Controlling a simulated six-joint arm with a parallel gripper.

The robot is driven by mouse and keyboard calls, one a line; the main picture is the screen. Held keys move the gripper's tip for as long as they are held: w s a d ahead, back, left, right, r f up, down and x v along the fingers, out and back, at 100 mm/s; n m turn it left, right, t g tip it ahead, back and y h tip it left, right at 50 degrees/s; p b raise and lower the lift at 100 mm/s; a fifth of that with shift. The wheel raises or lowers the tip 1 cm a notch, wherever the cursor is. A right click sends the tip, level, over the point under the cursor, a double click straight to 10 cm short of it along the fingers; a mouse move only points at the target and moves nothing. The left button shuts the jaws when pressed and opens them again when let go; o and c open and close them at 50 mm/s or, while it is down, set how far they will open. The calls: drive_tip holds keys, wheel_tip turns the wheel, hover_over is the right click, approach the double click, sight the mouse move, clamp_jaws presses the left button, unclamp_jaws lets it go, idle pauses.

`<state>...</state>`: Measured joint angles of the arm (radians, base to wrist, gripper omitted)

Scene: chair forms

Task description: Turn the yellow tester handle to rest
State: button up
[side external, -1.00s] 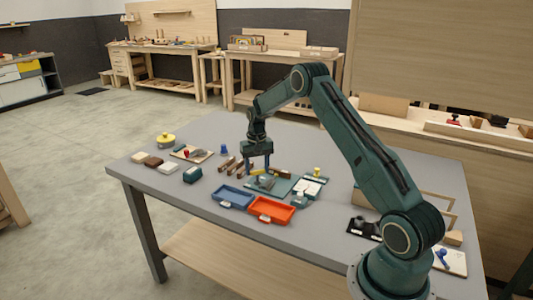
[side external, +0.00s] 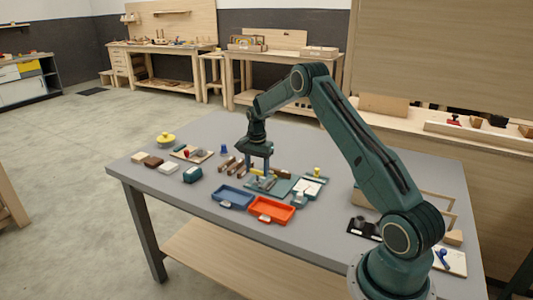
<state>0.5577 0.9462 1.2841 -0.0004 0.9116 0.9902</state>
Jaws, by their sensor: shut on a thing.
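A teal tester plate (side external: 286,185) lies near the middle of the grey table, with a small grey body on it below my gripper. My gripper (side external: 258,172) points straight down over the plate's left part, its two blue fingers either side of a small yellow piece that looks like the tester handle (side external: 257,172). It is shut on that handle. The fingers hide part of the handle, and its exact angle is too small to tell.
A blue tray (side external: 232,198) and an orange tray (side external: 270,210) lie in front of the plate. Brown-handled tools (side external: 237,168) lie to the left. A white card on a teal board (side external: 309,187) with a yellow knob (side external: 317,171) stands right.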

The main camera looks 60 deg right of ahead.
idle(0.4)
drive_tip(key=o, duration=1)
drive_tip(key=shift+r, duration=0.2)
wheel_tip(320, 180, up, 14)
drive_tip(key=shift+f, duration=0.2)
